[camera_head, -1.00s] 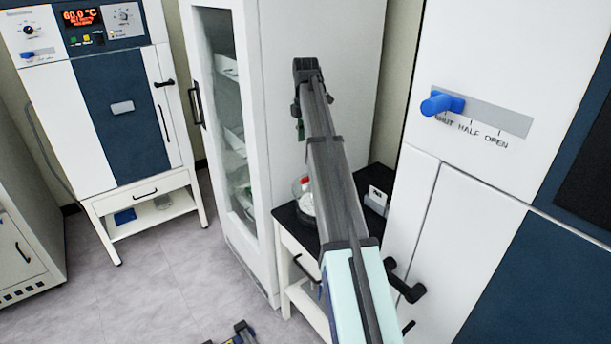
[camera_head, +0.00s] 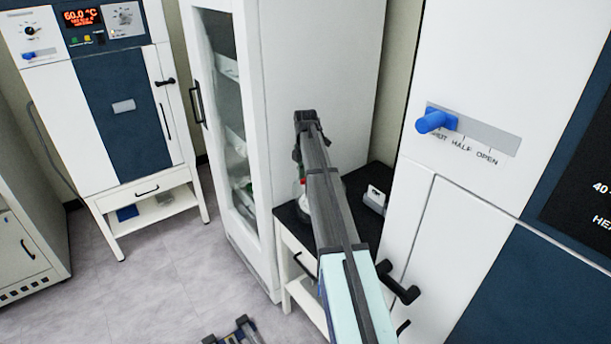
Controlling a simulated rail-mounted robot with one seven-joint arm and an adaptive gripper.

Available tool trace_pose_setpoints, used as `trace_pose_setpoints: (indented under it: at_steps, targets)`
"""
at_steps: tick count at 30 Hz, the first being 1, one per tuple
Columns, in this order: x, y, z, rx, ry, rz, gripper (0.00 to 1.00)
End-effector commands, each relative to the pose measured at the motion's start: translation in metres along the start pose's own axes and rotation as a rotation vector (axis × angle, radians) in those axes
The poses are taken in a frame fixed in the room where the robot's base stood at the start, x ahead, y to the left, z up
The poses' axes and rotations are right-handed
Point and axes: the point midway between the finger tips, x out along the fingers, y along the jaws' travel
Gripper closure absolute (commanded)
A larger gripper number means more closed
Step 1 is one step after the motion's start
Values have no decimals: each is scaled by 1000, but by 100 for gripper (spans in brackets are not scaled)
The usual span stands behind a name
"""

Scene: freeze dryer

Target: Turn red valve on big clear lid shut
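The clear lid (camera_head: 297,192) stands on a black-topped bench between the tall glass-door cabinet and the white unit on the right. Only its left edge shows. A small bit of the red valve (camera_head: 303,181) shows beside my arm, which covers most of the lid. I cannot tell the valve's position. My arm runs up the middle of the view, and its far part rises above and in front of the lid.
The black bench top (camera_head: 291,214) also holds a small white device (camera_head: 374,199) right of my arm. The glass-door cabinet (camera_head: 305,60) stands close on the left. A white unit with a blue slider knob (camera_head: 436,121) is close on the right. The floor (camera_head: 160,275) at left is open.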

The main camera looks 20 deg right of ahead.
Motion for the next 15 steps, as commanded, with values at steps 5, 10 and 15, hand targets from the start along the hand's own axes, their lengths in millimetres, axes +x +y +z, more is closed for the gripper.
trace_pose_setpoints:
  at_steps: [5, 10, 15]
  targets:
    - [1, 0, 0, 0, 0, 0, 62]
    - [1, 0, 0, 0, 0, 0, 91]
    - [1, 0, 0, 0, 0, 0, 100]
